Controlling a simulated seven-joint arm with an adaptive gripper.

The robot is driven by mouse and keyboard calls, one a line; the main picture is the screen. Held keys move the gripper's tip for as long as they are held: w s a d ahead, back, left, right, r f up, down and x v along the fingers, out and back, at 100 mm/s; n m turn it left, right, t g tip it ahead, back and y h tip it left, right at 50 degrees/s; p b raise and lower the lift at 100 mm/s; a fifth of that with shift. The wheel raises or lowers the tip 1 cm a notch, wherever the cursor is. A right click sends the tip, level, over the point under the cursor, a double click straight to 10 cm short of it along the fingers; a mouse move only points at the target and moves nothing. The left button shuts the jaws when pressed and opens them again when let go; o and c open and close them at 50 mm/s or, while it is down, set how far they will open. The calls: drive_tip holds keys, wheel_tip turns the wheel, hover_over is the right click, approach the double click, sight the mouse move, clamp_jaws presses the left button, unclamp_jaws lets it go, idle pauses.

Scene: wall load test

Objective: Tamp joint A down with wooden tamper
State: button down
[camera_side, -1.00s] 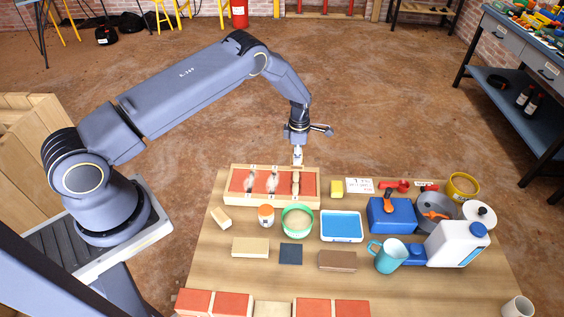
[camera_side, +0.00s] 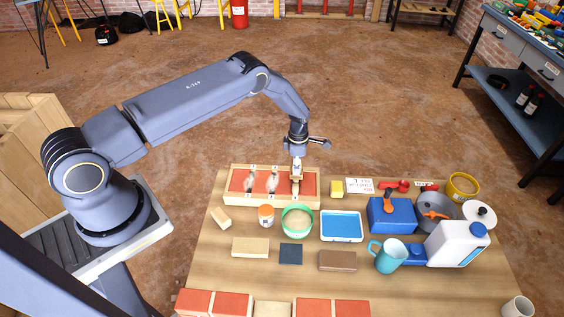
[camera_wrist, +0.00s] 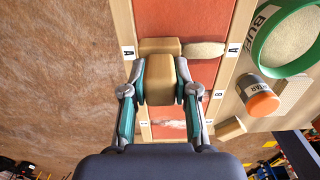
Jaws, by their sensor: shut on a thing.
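My gripper (camera_side: 297,159) is shut on the wooden tamper (camera_side: 297,173), pointing down over the rightmost joint of the brick frame in the side view. In the wrist view the tamper (camera_wrist: 159,46) is a tan wooden block held between my gripper's teal pads (camera_wrist: 160,82). It lies in line with joint A (camera_wrist: 205,49), marked by an "A" label (camera_wrist: 233,48). Pale mortar shows beside the tamper; the part under it is hidden. I cannot tell whether the tamper touches the mortar.
A green-rimmed tub (camera_side: 297,234), an orange-lidded jar (camera_side: 266,216) and a blue tray (camera_side: 341,226) stand close in front. A yellow block (camera_side: 337,187) lies right of the frame.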

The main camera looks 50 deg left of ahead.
drive_tip(key=shift+f, duration=0.5)
idle(1.0)
drive_tip(key=shift+r, duration=3.55)
drive_tip(key=c, duration=1.4)
unclamp_jaws()
drive_tip(key=shift+c, duration=0.2)
clamp_jaws()
drive_tip(key=shift+f, duration=0.1)
